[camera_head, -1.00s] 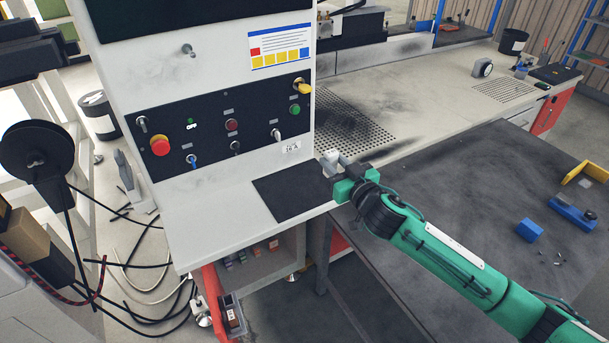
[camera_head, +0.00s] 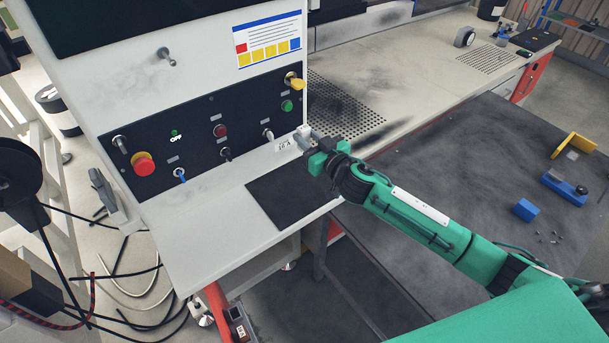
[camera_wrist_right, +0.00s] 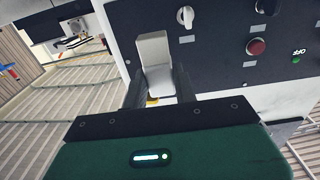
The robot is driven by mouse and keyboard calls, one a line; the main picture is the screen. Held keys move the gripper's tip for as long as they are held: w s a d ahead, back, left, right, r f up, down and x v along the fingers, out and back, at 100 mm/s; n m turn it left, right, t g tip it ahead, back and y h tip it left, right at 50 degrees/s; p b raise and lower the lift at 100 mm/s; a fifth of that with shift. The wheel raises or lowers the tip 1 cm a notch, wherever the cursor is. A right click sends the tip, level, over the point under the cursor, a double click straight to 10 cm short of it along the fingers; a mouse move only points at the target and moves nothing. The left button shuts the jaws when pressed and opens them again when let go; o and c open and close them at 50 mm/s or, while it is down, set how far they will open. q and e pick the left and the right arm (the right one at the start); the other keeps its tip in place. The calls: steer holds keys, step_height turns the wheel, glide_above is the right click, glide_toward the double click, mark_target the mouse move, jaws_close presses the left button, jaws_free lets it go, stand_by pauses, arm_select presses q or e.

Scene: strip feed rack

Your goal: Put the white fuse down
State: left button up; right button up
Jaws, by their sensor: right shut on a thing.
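The white fuse (camera_wrist_right: 153,58) is between the fingers of my right gripper (camera_wrist_right: 158,88) in the right wrist view and sticks out past their tips. In the head view the fuse (camera_head: 304,131) is a small pale block at the tip of my right gripper (camera_head: 311,141). The gripper is shut on it, at the right end of the control panel, near the far right corner of a black mat (camera_head: 287,200). The gripper hides part of the fuse. I cannot tell its exact height above the ledge. My left gripper is not in view.
The control panel (camera_head: 200,150) with a red button (camera_head: 144,163), knobs and switches rises behind the white ledge (camera_head: 200,235). The black mat is bare. A dark table (camera_head: 450,165) at right holds a blue block (camera_head: 525,210) and small parts. Cables lie on the floor at left.

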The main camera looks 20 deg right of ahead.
step_height(320, 180, down, 11)
steer(key=shift+w+r+b, duration=0.1)
steer(key=shift+r+b, duration=0.1)
steer(key=shift+b, duration=0.65)
steer(key=shift+f+b, duration=0.75)
steer(key=shift+f, duration=1.2)
steer(key=shift+f, duration=0.35)
steer(key=o, duration=1)
steer(key=shift+c, duration=0.2)
steer(key=shift+r, duration=0.1)
